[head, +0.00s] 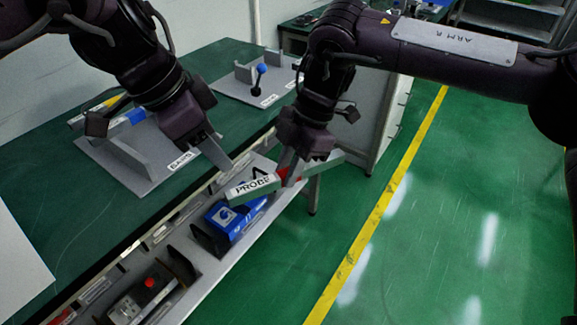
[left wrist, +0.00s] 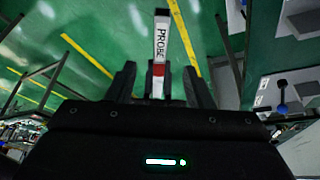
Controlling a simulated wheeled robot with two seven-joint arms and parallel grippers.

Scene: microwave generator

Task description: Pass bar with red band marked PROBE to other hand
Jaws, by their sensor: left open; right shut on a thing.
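The grey bar with a red band and a white PROBE label (head: 252,188) is held in the air above the shelf along the table's front edge. My right gripper (head: 291,170) is shut on it around the red band, and the labelled end sticks out to the left. My left gripper (head: 224,160) is open and empty, up and left of the labelled end, apart from it in the head view. In the left wrist view, the bar (left wrist: 161,40) shows upright, in line with the gap between my left fingers (left wrist: 159,78). How far off it is there, I cannot tell.
A grey BASIS fixture (head: 130,165) stands on the green table at left, and another plate with a blue-knobbed lever (head: 258,80) stands behind. A blue device (head: 228,218) and a box with a red button (head: 145,298) sit in the shelf below. Green floor at right is clear.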

